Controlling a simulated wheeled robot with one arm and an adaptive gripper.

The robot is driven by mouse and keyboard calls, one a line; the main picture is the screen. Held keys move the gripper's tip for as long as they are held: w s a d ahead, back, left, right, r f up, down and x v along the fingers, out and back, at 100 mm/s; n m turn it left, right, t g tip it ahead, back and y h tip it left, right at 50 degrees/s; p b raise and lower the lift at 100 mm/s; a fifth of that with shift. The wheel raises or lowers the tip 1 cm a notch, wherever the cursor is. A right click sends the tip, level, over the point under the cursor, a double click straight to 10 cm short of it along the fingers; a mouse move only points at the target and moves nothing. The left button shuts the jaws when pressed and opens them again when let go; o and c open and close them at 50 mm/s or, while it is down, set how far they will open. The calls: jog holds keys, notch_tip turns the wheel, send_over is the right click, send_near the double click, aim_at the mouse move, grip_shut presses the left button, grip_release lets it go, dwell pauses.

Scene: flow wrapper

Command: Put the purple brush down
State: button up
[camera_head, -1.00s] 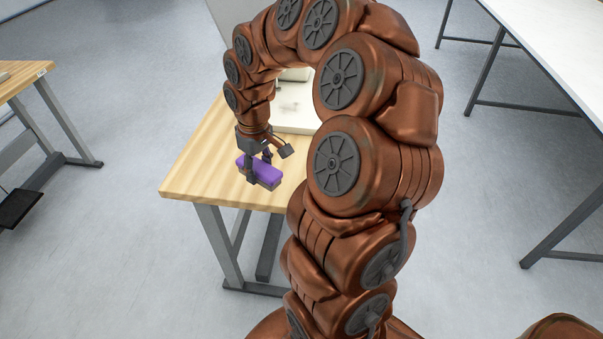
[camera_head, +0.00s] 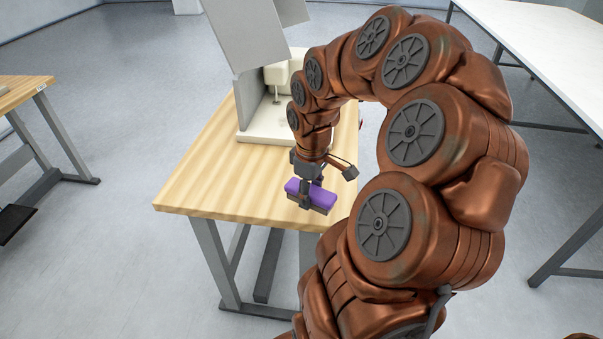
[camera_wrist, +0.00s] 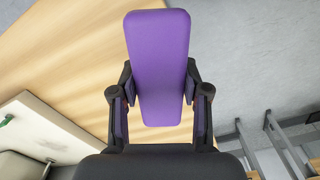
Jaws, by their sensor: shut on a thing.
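The purple brush (camera_head: 312,192) has a smooth purple top and a dark lower side. My gripper (camera_head: 311,196) is shut on it, one finger on each long side. In the wrist view the brush (camera_wrist: 160,60) lies lengthwise between the two fingers of my gripper (camera_wrist: 160,100). In the head view the brush appears over the front right part of the wooden table (camera_head: 215,180). I cannot tell whether its underside touches the tabletop.
A white machine with a grey panel (camera_head: 245,40) and a pale base (camera_head: 262,125) stands at the back of the table. The tabletop left of the brush is clear. A white table (camera_head: 555,45) stands at the right and another wooden table (camera_head: 20,88) at the left.

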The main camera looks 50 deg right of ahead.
jog(key=w+d, duration=0.2)
jog(key=w, duration=0.1)
jog(key=w+d+p, duration=0.1)
jog(key=w+d, duration=0.2)
jog(key=w, duration=0.1)
jog(key=w+d+f+p, duration=0.1)
jog(key=w+d, duration=0.2)
jog(key=shift+w+f, duration=0.1)
jog(key=shift+w, duration=0.1)
jog(key=shift+f, duration=1.8)
jog(key=shift+f, duration=0.15)
jog(key=o, duration=1.3)
